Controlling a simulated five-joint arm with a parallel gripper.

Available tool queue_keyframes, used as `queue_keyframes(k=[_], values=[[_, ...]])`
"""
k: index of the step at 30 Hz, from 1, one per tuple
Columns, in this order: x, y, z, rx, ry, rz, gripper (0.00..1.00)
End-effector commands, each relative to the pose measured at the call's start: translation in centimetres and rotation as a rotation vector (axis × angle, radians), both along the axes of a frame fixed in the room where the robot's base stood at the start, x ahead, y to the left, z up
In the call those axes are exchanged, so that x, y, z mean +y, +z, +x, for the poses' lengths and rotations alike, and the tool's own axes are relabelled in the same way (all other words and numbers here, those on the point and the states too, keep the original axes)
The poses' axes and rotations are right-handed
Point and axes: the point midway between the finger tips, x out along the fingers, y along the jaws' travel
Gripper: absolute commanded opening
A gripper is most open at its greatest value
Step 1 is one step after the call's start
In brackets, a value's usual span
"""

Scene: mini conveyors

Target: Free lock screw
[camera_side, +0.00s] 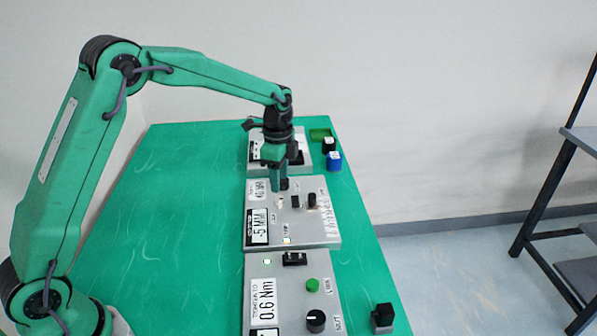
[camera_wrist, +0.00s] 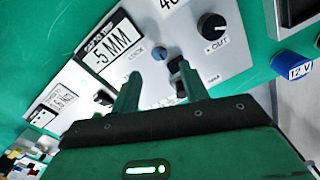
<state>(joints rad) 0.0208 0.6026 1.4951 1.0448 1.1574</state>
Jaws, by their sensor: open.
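The middle grey panel (camera_side: 290,230) has a display that reads -5 MM and several small controls. In the wrist view the same display (camera_wrist: 108,57) is at upper left. A small blue screw head (camera_wrist: 159,53) sits on the panel near small lettering that looks like LOCK. My gripper (camera_wrist: 157,70) is open and empty, pointing down at this panel. The blue head shows between and just beyond its fingertips. In the side view my gripper (camera_side: 279,188) is low over the panel's far left part and hides some of it. Whether the fingertips touch anything cannot be told.
A black OUT knob (camera_wrist: 212,26) and a dark knob (camera_wrist: 176,65) are close to the fingers. A nearer panel (camera_side: 285,275) reads 0.6 Nm. A blue 12 V block (camera_side: 334,161) stands at back right. The green table (camera_side: 170,230) is clear on the left.

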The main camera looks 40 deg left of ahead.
Motion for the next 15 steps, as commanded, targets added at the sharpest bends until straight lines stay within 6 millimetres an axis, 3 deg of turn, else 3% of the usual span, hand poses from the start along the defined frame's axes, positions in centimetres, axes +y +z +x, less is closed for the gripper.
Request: queue_keyframes(k=[15], values=[[0.0,-5.7,0.0,0.001,0.001,0.0,0.45]])
